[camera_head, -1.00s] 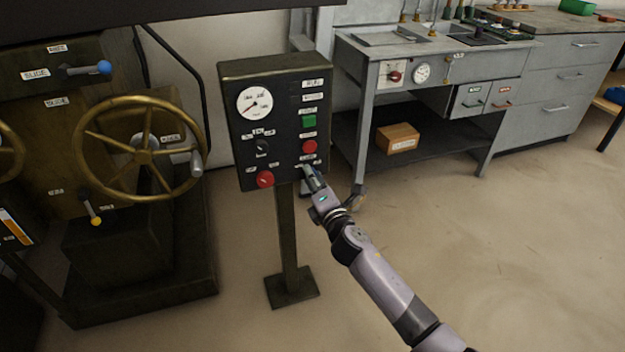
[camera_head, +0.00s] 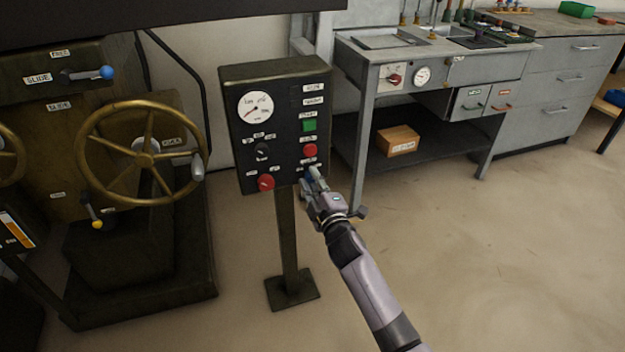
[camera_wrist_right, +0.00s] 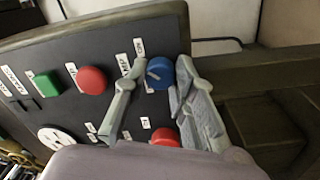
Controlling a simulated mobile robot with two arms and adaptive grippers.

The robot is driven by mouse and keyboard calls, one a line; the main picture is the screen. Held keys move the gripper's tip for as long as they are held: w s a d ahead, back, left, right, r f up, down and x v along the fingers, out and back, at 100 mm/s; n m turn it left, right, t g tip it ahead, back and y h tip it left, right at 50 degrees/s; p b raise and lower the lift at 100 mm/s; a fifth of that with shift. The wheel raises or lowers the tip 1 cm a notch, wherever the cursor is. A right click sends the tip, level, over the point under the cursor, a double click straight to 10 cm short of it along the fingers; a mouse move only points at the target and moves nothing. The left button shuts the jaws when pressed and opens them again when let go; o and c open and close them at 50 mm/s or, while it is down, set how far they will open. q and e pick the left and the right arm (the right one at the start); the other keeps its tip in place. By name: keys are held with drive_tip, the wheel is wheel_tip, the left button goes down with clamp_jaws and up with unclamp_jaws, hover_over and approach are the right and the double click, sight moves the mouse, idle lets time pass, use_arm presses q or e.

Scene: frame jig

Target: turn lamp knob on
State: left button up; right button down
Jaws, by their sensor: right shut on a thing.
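The lamp knob is the blue round knob (camera_wrist_right: 160,73) at the lower right corner of the dark control panel (camera_head: 233,120). In the head view the knob (camera_head: 308,175) is mostly hidden by my gripper. My right gripper (camera_head: 311,178) reaches the panel from the lower right. In the right wrist view its two fingers (camera_wrist_right: 155,92) stand on either side of the blue knob, shut on it. The knob carries a pale pointer line. My left gripper is not in view.
The panel also has a green button (camera_head: 309,125), a red button (camera_head: 310,150), a black selector (camera_head: 262,150), a red knob (camera_head: 266,182) and a gauge (camera_head: 255,107). A brass handwheel (camera_head: 90,165) stands left. A grey workbench (camera_head: 440,90) stands behind right. The floor is clear.

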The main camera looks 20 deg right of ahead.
drive_tip(key=shift+f+m, duration=0.1)
drive_tip(key=shift+m, duration=0.4)
drive_tip(key=c, duration=1.3)
unclamp_jaws()
drive_tip(key=s, duration=1.2)
drive_tip(key=shift+d+f, duration=0.15)
drive_tip(key=shift+d, duration=0.1)
